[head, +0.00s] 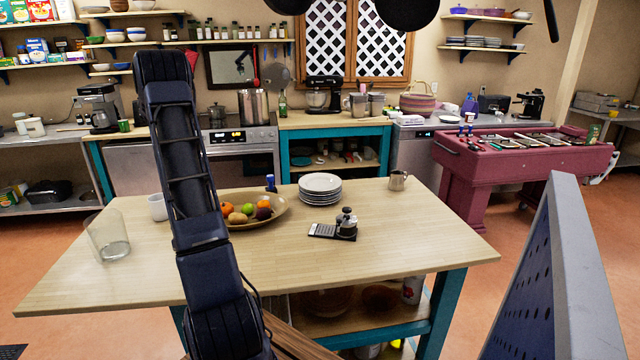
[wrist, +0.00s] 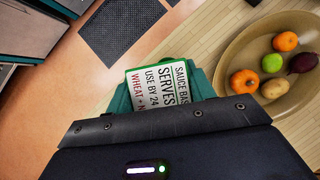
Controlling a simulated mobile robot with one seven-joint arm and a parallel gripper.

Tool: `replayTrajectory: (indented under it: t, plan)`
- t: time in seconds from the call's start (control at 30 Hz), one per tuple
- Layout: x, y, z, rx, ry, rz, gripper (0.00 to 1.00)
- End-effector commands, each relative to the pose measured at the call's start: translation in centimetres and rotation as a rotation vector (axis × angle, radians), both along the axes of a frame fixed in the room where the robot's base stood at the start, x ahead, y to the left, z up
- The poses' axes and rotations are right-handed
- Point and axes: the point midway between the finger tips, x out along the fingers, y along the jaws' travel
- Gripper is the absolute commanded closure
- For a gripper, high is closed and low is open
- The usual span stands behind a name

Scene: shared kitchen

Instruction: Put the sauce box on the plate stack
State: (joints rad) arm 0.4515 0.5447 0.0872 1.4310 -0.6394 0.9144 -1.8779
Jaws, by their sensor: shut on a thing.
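The sauce box (wrist: 160,82) is white with a green edge and printed lettering. It sits between the teal fingers of my gripper (wrist: 162,92) in the wrist view. My gripper is shut on it, and the dark gripper body hides its lower part. The plate stack (head: 320,188) is a pile of white plates on the wooden table in the head view, right of the fruit bowl. It does not show in the wrist view. In the head view my arm stands in front of the table's left half, and I cannot make out the gripper or the box there.
On the table (head: 400,240) are a fruit bowl (head: 283,212), a clear glass (head: 108,240), a white mug (head: 157,207), a small blue-capped item (head: 270,182), a metal cup (head: 398,180) and a grater (head: 325,231).

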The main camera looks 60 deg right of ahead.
Motion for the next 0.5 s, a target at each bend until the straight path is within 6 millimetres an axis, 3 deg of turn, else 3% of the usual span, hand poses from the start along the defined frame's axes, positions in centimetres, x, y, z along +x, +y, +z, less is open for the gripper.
replayTrajectory:
  t: [0.1, 0.5]
  plan:
    - [-2.9, -4.7, 0.6, -0.002, 0.000, -0.090, 0.73]
    - [-14.3, -18.0, 2.2, -0.002, 0.000, -0.390, 0.73]
